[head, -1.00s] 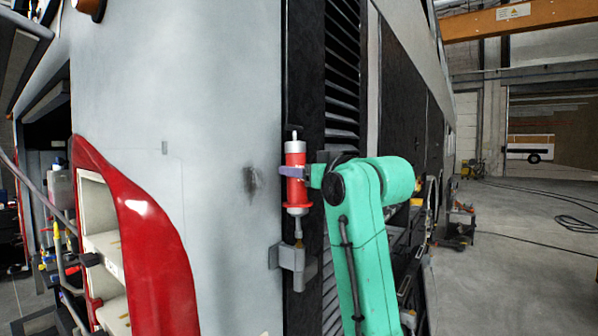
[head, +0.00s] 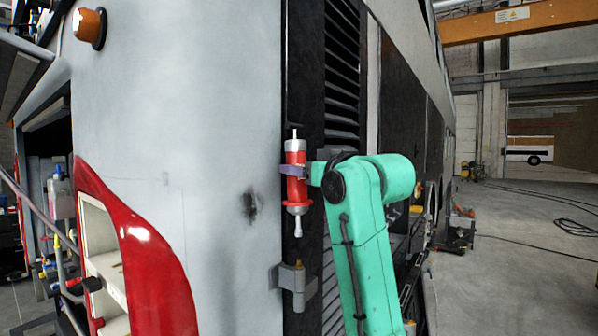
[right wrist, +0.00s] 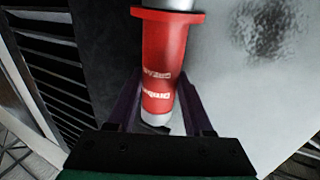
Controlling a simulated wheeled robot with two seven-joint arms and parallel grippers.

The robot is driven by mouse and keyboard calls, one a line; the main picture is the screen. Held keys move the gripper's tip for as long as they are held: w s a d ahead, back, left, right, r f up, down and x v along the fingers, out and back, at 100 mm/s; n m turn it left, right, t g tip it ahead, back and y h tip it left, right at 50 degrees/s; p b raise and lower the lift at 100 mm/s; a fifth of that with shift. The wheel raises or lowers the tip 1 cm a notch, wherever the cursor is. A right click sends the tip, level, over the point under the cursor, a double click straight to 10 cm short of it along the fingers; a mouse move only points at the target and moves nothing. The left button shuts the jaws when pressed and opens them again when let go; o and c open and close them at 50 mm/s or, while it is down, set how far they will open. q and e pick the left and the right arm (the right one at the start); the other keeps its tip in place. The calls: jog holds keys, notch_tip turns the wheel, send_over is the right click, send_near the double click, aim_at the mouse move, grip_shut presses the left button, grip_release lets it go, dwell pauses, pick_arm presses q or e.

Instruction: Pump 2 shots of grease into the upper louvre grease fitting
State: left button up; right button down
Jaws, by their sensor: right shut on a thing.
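A red grease gun (head: 296,190) hangs upright in the head view, nozzle down, with a silver cap and a black stub on top. My right gripper (head: 291,171) is shut around its red barrel. The right wrist view shows the purple fingers on either side of the barrel (right wrist: 162,65). Below the silver nozzle, a grey bracket (head: 284,276) on the coach's corner carries a grease fitting with a small brass-coloured tip (head: 298,265). The nozzle is above this tip with a visible gap. Dark louvre slats (head: 342,75) run up behind. My left gripper is out of view.
The pale coach panel (head: 220,130) with a dark smudge (head: 250,206) is close to the left of the gun. A red-edged shelf opening (head: 150,245) is farther left. Open floor (head: 520,250) with cables lies to the right.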

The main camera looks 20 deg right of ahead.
jog(key=shift+r, duration=0.1)
jog(key=shift+s+d+b, duration=0.3)
jog(key=shift+s+b, duration=0.05)
jog(key=shift+b, duration=0.1)
jog(key=s+d+b, duration=0.2)
jog(key=s+d, duration=0.2)
jog(key=s, duration=0.1)
jog(key=shift+s+d, duration=0.3)
